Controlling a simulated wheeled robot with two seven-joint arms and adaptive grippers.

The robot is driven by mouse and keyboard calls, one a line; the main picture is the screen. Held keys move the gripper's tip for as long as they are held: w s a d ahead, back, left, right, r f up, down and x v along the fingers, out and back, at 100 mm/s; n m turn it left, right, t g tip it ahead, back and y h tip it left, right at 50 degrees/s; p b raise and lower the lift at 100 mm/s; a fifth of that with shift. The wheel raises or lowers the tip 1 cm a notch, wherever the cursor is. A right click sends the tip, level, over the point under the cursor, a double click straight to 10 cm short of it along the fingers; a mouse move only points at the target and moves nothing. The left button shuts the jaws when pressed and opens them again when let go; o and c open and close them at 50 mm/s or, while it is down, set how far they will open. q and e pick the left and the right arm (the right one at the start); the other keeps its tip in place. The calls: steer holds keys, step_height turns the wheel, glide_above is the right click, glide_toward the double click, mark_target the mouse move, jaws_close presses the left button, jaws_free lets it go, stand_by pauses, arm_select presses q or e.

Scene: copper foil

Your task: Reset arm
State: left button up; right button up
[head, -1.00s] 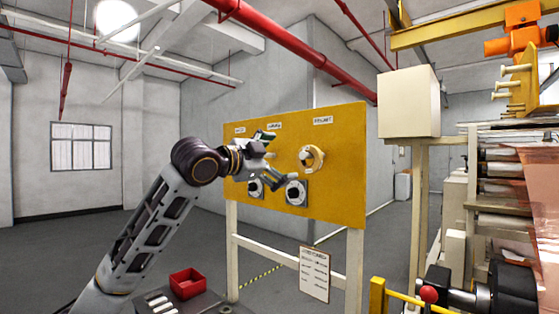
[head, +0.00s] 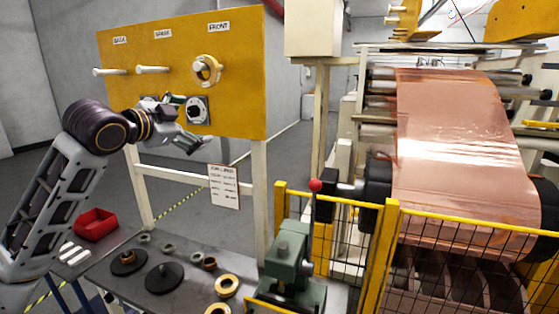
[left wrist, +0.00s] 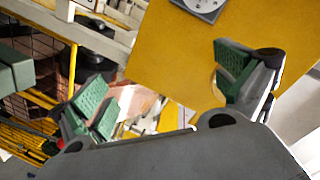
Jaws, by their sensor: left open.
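My left arm comes in from the left in the head view. Its left gripper (head: 186,122) is in front of the lower part of the yellow board (head: 235,100). In the left wrist view the two green-padded fingers of the left gripper (left wrist: 165,90) are wide apart with nothing between them. The yellow board also shows behind them there (left wrist: 170,55). My right gripper is in neither view.
A grey table (head: 190,295) below holds black discs, brass rings (head: 227,286), a red bin (head: 96,224) and a green vise (head: 287,262). A yellow fence (head: 340,197) guards the copper foil machine (head: 455,140) at right. Pegs (head: 152,69) stick out of the board.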

arm_select(q)
steer(key=s+d+f+n+g+y, duration=0.1)
steer(key=s+f+n+g, duration=0.1)
steer(key=f, duration=1)
steer(key=s+d+f+n+g+y, duration=0.1)
steer(key=s+d+f, duration=0.15)
steer(key=f, duration=0.85)
steer(key=s+d+f+n+g, duration=0.1)
steer(key=s+f+n+g, duration=0.1)
steer(key=f, duration=1)
steer(key=s+a+f+n+g+y, duration=0.2)
steer(key=s+f+n+g, duration=0.1)
steer(key=s+f, duration=0.9)
steer(key=s+a+f+n+g+y, duration=0.15)
steer(key=s+f+n+g, duration=0.25)
steer(key=s+f, duration=0.85)
steer(key=s+a+f+g, duration=0.1)
steer(key=s+f, duration=0.1)
steer(key=f, duration=1.3)
steer(key=s+f, duration=0.3)
steer(key=f, duration=1.3)
steer(key=s+a+f, duration=0.2)
steer(key=s+f, duration=0.8)
steer(key=s, duration=0.1)
steer(key=s+a+f+g, duration=0.1)
steer(key=s+a+f, duration=0.1)
steer(key=s+f, duration=0.8)
steer(key=shift+s+m, duration=0.4)
steer(key=shift+s, duration=0.1)
